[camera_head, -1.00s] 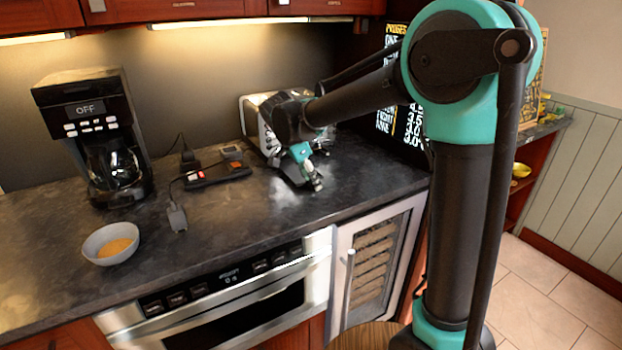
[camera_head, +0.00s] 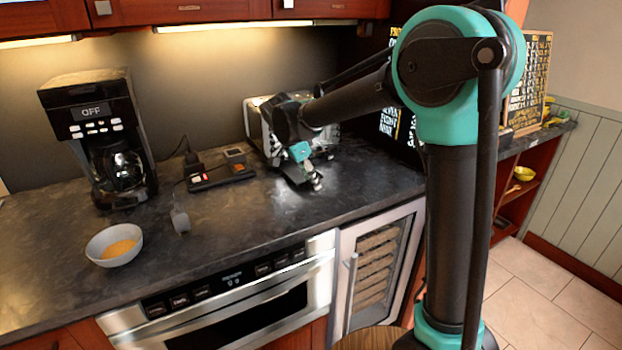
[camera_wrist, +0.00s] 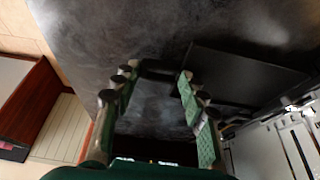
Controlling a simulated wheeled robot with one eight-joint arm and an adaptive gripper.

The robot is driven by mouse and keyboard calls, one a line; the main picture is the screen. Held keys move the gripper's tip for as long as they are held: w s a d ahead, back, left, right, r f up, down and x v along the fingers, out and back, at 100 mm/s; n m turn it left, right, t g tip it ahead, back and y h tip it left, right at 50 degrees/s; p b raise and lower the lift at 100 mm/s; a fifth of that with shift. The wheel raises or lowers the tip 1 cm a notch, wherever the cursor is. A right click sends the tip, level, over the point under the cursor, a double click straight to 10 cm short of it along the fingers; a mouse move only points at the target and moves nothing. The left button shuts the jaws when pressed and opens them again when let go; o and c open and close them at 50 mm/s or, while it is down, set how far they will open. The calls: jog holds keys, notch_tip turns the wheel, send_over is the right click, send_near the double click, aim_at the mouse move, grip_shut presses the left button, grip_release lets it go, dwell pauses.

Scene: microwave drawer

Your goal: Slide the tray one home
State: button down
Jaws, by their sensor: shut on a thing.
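My gripper (camera_head: 308,172) is low over the counter, in front of the silver toaster-like appliance (camera_head: 257,133) at the back wall. In the wrist view my gripper (camera_wrist: 155,82) has its two green-padded fingers around a narrow dark piece between the tips. A flat black plate, seemingly the tray (camera_wrist: 245,76), lies just right of the tips and reaches toward the pale appliance (camera_wrist: 265,150). The dark piece seems to be part of this tray, but the join is hard to make out.
A coffee maker (camera_head: 98,138), a bowl of orange food (camera_head: 114,244) and a black device with a cord (camera_head: 220,175) stand to the left. A chalkboard menu (camera_head: 395,110) is behind my arm. The counter (camera_head: 245,228) in front of my gripper is clear.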

aim_at(306, 181)
jog(key=shift+w, duration=0.1)
jog(key=shift+w+a, duration=0.8)
jog(key=shift+w, duration=0.3)
jog(key=shift+w, duration=0.1)
jog(key=shift+w+a, duration=0.75)
jog(key=shift+w, duration=0.25)
jog(key=shift+w+a, duration=0.15)
jog(key=shift+w, duration=0.05)
jog(key=shift+w+a+f, duration=0.1)
jog(key=shift+w+a, duration=0.45)
jog(key=shift+w, duration=0.25)
jog(key=shift+w+a, duration=0.5)
jog(key=shift+w, duration=0.3)
jog(key=shift+w+a, duration=0.1)
